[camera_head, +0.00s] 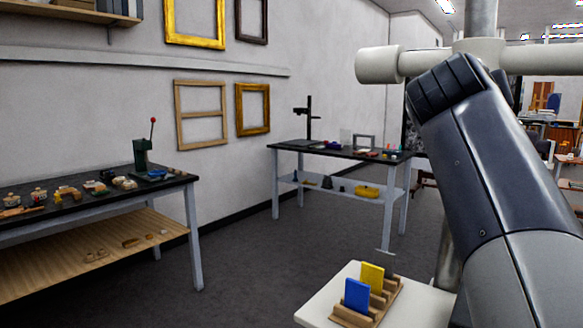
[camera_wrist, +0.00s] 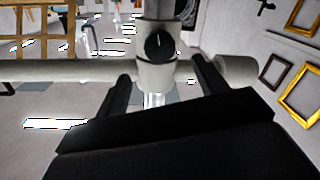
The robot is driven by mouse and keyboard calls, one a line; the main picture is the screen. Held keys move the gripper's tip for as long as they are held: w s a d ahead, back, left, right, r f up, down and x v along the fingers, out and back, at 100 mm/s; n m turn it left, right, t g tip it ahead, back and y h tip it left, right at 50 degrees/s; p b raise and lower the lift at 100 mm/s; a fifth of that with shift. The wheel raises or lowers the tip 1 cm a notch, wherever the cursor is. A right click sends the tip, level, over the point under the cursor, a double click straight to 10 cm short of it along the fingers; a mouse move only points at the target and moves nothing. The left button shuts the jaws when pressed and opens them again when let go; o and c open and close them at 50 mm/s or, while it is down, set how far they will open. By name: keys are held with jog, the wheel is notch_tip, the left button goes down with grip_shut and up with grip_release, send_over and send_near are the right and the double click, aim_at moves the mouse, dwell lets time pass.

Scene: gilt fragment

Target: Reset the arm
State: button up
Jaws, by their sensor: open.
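My arm (camera_head: 480,165) rises from the lower right of the head view, with its dark, bent upper end near the pale crossbar. My gripper (camera_wrist: 162,72) shows in the wrist view, where its two dark fingers stand well apart with nothing held between them. In the wrist view, the pale upright and crossbar lie behind the fingers. The gripper cannot be made out in the head view.
A wooden rack (camera_head: 388,296) with a blue card (camera_head: 357,295) and a yellow card (camera_head: 372,276) sits on a pale surface (camera_head: 316,306) below. A bench (camera_head: 100,200) with small pieces stands left; another bench (camera_head: 340,153) stands at the back. Grey floor between is clear.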

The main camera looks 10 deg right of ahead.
jog(key=p+x, duration=0.1)
jog(key=x, duration=0.8)
